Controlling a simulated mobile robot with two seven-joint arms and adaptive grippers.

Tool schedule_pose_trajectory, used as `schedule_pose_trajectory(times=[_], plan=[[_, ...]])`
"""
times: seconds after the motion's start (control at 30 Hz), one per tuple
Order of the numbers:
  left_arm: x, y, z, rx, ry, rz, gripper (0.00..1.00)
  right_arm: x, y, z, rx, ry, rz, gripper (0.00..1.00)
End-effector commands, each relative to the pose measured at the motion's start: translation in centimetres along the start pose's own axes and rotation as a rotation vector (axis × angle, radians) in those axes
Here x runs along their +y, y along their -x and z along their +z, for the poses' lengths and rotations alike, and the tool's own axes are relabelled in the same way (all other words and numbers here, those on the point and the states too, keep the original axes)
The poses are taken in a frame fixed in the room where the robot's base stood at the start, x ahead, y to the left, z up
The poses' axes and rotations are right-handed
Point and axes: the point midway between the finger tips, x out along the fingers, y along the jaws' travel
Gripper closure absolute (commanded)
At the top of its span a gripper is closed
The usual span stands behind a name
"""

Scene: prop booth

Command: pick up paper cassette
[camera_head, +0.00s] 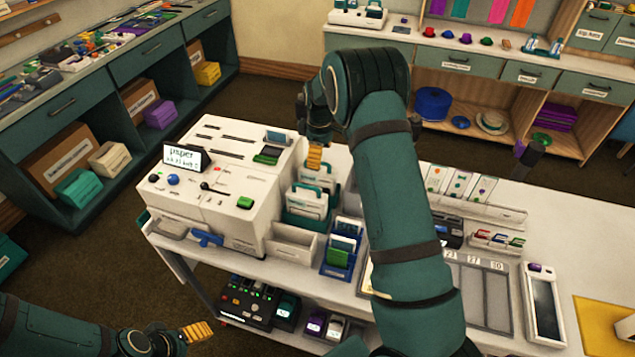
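A white machine (215,175) on the table has a small display (186,157) that reads "paper" on its top line; the lower line is too blurred to read. I cannot tell which piece is the paper cassette. My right gripper (314,158) hangs above the green holder, apparently not touching it; its yellow pad shows, its opening does not. My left gripper (197,332) is low at the bottom left, away from the table, its opening unclear.
An empty-looking white bin (292,243) stands between the machine and the blue holder. A blue handle (206,238) sticks out at the machine's front. A black device (250,303) lies on the lower shelf. My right arm hides the table's middle. A grey tray (487,297) lies right.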

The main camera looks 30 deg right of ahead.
Motion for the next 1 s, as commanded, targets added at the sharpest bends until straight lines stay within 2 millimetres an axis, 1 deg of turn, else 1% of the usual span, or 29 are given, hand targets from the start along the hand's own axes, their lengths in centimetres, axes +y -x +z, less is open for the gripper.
schedule_pose_trajectory(times=[0.03,0.1,0.27,0.37,0.5,0.6,0.7,0.9,0.93,0.97,1.0], plan=[[0.0,0.0,0.0,0.0,0.0,0.0,0.33,0.0,-0.7,0.0,-0.001,0.0,-0.002,0.22],[0.0,0.1,0.0,0.0,0.0,0.0,0.33,0.0,-1.3,0.0,0.0,0.0,-0.001,0.22],[0.1,0.1,0.0,0.0,0.0,0.0,0.33,-0.1,-2.2,0.0,0.0,0.001,-0.001,0.22],[0.1,0.4,-0.1,0.0,0.0,0.001,0.33,-0.3,-3.4,0.1,-0.002,0.001,-0.003,0.22],[0.2,0.6,-0.1,0.0,-0.001,0.001,0.33,-0.4,-5.5,0.2,-0.002,0.0,-0.002,0.22],[0.3,0.7,-0.1,0.0,-0.001,0.001,0.33,-0.3,-6.5,0.2,-0.001,0.0,-0.001,0.22],[0.3,0.7,-0.1,0.0,-0.001,0.001,0.33,-0.3,-7.0,0.2,0.0,0.0,0.0,0.22],[0.3,0.6,-0.1,0.0,-0.001,0.001,0.33,-0.3,-7.0,0.1,0.001,0.0,0.0,0.22],[0.3,0.6,-0.1,0.0,-0.001,0.001,0.33,-0.3,-7.0,0.1,0.001,0.0,0.0,0.25],[0.3,0.6,-0.1,0.0,-0.001,0.001,0.33,-0.3,-7.0,0.1,0.001,0.0,0.0,0.36],[0.3,0.6,-0.1,0.0,-0.001,0.001,0.33,-0.3,-7.0,0.1,0.001,0.0,0.0,0.5]])
